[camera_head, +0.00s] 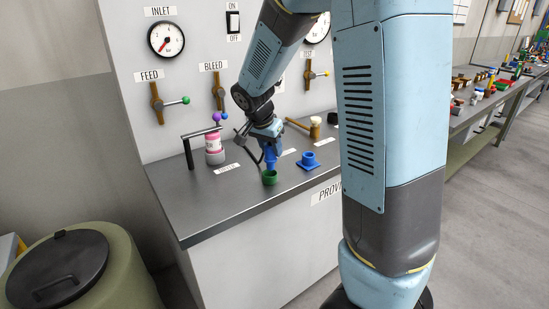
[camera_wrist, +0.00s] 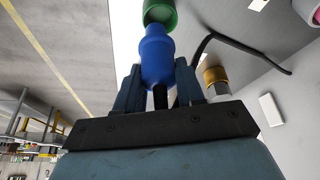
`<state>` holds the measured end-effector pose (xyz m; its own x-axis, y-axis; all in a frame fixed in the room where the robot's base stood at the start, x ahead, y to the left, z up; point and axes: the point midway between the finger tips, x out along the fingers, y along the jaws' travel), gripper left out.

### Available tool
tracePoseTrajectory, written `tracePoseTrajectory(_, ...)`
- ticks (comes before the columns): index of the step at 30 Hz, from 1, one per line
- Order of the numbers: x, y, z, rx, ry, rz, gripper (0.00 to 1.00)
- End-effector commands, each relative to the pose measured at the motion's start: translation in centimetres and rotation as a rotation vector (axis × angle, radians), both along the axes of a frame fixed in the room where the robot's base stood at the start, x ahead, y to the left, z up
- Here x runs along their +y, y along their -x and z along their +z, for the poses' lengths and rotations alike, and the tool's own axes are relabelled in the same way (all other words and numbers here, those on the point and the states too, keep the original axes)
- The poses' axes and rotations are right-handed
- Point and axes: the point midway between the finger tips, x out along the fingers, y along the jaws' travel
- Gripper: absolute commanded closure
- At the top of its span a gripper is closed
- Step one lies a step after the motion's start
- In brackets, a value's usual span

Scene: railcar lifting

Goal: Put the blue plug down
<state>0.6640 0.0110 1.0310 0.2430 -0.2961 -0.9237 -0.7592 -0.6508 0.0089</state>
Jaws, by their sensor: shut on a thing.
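My gripper (camera_head: 268,136) is shut on the blue plug (camera_head: 270,158) over the front part of the steel bench. In the wrist view the plug (camera_wrist: 157,55) sits between my two fingers (camera_wrist: 158,84). Its free end points at a green cup-shaped socket (camera_head: 269,177), which also shows in the wrist view (camera_wrist: 160,13). The plug's tip is right at the socket's mouth; I cannot tell whether it touches or is inside. A blue flanged socket (camera_head: 310,161) stands on the bench to the right, apart from the plug.
A brown-and-gold piece (camera_head: 315,128) lies behind right. A panel with gauges (camera_head: 166,39) and valve handles (camera_head: 157,102) rises behind. The bench front (camera_head: 215,219) is bare.

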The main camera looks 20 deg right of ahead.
Motion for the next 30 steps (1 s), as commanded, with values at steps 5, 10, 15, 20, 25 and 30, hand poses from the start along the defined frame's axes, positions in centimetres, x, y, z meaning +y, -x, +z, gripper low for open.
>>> tracePoseTrajectory(5,-0.1,-0.9,-0.9,-0.001,0.000,0.000,0.95)
tracePoseTrajectory(10,-0.1,-1.4,-1.6,0.001,0.001,0.000,0.95)
tracePoseTrajectory(15,-0.1,-1.4,-3.9,0.002,0.001,0.000,0.95)
tracePoseTrajectory(20,-0.1,-1.4,-4.7,-0.001,0.000,0.000,0.95)
tracePoseTrajectory(25,-0.1,-1.4,-4.7,-0.001,0.000,0.000,0.95)
tracePoseTrajectory(30,-0.1,-1.4,-4.8,-0.001,0.000,0.000,0.55)
